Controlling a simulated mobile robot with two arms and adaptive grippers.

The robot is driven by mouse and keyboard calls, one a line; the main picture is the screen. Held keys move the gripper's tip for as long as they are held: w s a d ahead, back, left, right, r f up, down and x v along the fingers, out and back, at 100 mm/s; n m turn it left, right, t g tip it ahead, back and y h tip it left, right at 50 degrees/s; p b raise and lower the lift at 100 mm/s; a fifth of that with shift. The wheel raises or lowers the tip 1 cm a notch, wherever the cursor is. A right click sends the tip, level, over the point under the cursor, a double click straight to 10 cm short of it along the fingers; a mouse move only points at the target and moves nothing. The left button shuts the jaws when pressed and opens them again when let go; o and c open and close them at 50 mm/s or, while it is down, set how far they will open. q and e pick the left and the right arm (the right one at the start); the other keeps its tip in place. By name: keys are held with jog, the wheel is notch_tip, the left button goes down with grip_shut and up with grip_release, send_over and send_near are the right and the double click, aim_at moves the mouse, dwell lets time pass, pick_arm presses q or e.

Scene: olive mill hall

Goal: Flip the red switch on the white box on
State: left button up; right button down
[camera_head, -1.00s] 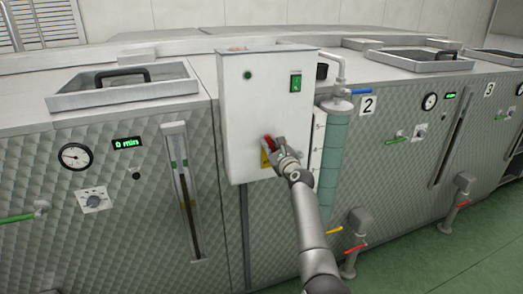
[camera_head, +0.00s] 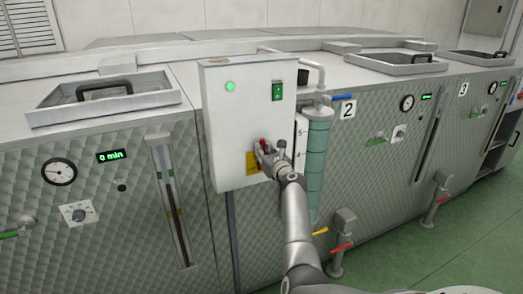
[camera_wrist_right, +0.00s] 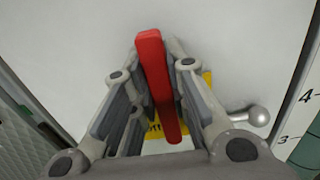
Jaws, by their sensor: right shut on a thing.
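The white box (camera_head: 228,135) is mounted on the front of the steel machine. Its round lamp (camera_head: 230,86) glows bright green. The red switch (camera_head: 263,143) is a lever low on the box's front, beside a yellow label (camera_head: 252,163). My right gripper (camera_head: 265,148) is at the lever and hides part of it. In the right wrist view the red lever (camera_wrist_right: 151,50) stands between the two fingers of my right gripper (camera_wrist_right: 158,66), which is shut on it. My left gripper is in neither view.
A green rocker switch (camera_head: 277,91) is higher on the box. A teal-filled sight tube (camera_head: 317,160) stands close on the right, with a blue-handled valve (camera_head: 340,97) above. Pipes with yellow and red handles (camera_head: 341,248) stick out below. Green floor is free at right.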

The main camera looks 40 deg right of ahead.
jog(key=shift+f, duration=0.15)
jog(key=c, duration=1.4)
grip_release()
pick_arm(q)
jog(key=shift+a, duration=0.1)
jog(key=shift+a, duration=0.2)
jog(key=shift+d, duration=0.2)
pick_arm(e)
jog(key=shift+v, duration=6)
jog(key=shift+d, duration=0.1)
